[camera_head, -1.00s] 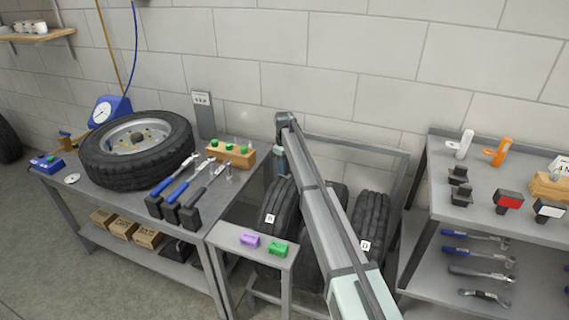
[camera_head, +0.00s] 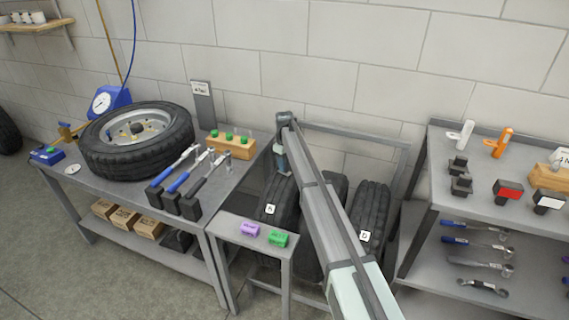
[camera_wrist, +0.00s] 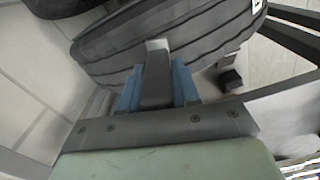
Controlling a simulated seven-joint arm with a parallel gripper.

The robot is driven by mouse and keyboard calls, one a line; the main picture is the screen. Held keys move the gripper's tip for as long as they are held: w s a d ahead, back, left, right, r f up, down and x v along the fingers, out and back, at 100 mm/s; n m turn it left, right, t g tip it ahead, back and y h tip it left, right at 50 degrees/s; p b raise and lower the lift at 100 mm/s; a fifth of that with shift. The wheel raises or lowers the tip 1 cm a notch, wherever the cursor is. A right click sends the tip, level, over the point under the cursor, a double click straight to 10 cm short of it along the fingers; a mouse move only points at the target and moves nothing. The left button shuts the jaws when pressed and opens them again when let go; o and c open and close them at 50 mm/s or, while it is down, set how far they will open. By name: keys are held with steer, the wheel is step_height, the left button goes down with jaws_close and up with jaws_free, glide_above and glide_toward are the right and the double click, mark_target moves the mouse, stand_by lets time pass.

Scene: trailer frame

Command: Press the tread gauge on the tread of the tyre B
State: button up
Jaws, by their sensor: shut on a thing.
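Tyre B (camera_head: 283,205) is the black tyre at the left of the floor rack, with a white tag on its tread. My gripper (camera_head: 281,162) is at its upper back edge in the head view, partly hidden by my arm. In the wrist view my gripper's blue fingers (camera_wrist: 157,88) are shut on the tread gauge (camera_wrist: 155,82), a dark grey body with a light tip. The tip overlaps the grooved tread of the tyre (camera_wrist: 200,28). Whether it touches the rubber I cannot tell.
A tyre tagged D (camera_head: 369,210) stands at the right of the rack; another between is mostly hidden by my arm. A workbench (camera_head: 228,192) is left, a shelf unit (camera_head: 437,165) right.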

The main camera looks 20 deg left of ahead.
steer(key=shift+f, duration=0.65)
stand_by(1.4)
steer(key=shift+r, duration=3.05)
